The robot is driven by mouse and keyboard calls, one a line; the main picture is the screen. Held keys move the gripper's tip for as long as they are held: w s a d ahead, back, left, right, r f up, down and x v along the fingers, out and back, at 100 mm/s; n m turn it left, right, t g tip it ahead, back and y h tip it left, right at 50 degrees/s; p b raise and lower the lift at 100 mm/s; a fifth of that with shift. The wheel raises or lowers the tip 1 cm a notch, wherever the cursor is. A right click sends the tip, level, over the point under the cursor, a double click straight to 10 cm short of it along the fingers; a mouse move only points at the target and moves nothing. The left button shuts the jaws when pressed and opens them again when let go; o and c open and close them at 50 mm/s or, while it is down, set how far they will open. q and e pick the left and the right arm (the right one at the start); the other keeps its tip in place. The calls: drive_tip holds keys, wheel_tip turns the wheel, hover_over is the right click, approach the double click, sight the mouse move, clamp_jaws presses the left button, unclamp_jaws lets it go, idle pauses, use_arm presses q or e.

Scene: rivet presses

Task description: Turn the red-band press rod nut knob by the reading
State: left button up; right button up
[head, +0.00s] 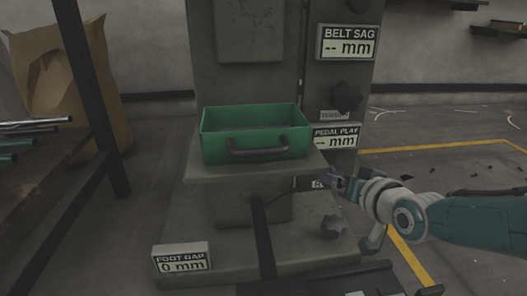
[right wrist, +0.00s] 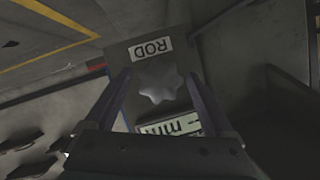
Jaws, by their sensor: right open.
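In the right wrist view the rod nut knob (right wrist: 158,82) is a grey star-shaped knob beside a white label (right wrist: 150,48) reading ROD. A display (right wrist: 168,128) showing "mm" sits on its other side; its number is hidden. My right gripper (right wrist: 157,75) is open, its two fingers on either side of the knob with gaps showing; I cannot tell how deep they reach. In the head view my right gripper (head: 330,183) is at the right side of the press (head: 232,205), below the PEDAL PLAY display (head: 336,136), and hides the knob. My left gripper is not in view.
A green bin (head: 255,157) stands on the press ledge. A dark knob (head: 346,97) sits under the BELT SAG display (head: 347,42); another star knob (head: 333,226) is on the base. The FOOT GAP display (head: 182,262) reads 0 mm. A rack (head: 92,95) stands left.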

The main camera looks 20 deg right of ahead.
drive_tip(key=p+v, duration=0.9)
drive_tip(key=shift+s+r, duration=0.15)
drive_tip(key=shift+s, duration=0.2)
